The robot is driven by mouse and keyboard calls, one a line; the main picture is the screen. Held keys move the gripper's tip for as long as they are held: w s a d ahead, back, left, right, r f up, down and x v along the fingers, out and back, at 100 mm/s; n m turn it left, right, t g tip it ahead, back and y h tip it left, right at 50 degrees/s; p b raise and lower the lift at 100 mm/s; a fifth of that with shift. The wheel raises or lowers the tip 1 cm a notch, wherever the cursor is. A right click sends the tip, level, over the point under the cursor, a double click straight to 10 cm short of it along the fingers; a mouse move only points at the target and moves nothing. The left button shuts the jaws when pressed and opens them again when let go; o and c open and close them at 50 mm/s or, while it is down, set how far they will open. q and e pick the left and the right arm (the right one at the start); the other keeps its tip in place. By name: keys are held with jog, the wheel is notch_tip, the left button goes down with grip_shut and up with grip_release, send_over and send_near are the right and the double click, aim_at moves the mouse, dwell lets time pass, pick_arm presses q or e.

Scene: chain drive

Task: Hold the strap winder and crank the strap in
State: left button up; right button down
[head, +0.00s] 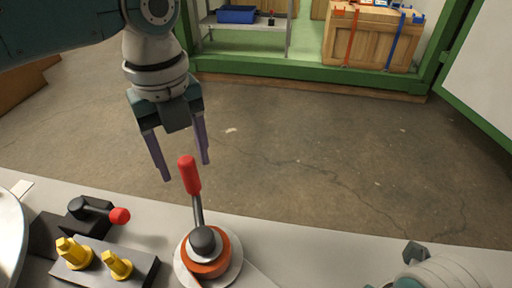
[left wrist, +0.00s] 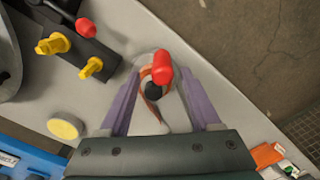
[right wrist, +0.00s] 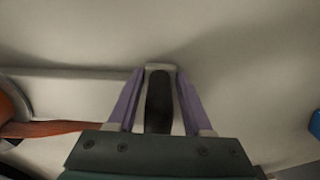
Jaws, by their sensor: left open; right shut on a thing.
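The strap winder (head: 221,268) lies on the grey bench, with an orange strap coil and a dark hub. Its crank, with a red grip (head: 189,175), rises from the hub. My left gripper (head: 186,171) is open, pointing down over the crank; in the left wrist view the red grip (left wrist: 162,68) shows between its fingers, and I cannot tell whether they touch it. My right gripper (right wrist: 159,72) is shut on the winder's dark handle (right wrist: 159,103). The orange strap (right wrist: 55,129) runs left from there to the coil. The right fingertips are out of the head view.
A dark block with yellow posts (head: 118,264) and a red-knobbed lever (head: 119,215) stand left of the winder. A round yellow-topped piece (left wrist: 65,126) is nearby. Beyond the bench is open concrete floor, then a green frame with a wooden crate (head: 370,40).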

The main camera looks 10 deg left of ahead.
pick_arm(q)
notch_tip(320, 180, up, 9)
send_over(195, 205)
jog(key=w, duration=0.2)
jog(key=shift+s+a+r, duration=0.1)
jog(key=shift+a, duration=0.35)
dwell(0.6)
jog(key=s+a+n+t+h, duration=0.2)
jog(key=a+n+t+h, duration=0.15)
jog(key=n, duration=1.35)
jog(key=shift+g, duration=0.45)
jog(key=x, duration=1.2)
jog(key=shift+s+f, duration=0.1)
jog(key=shift+f, duration=0.2)
grip_shut()
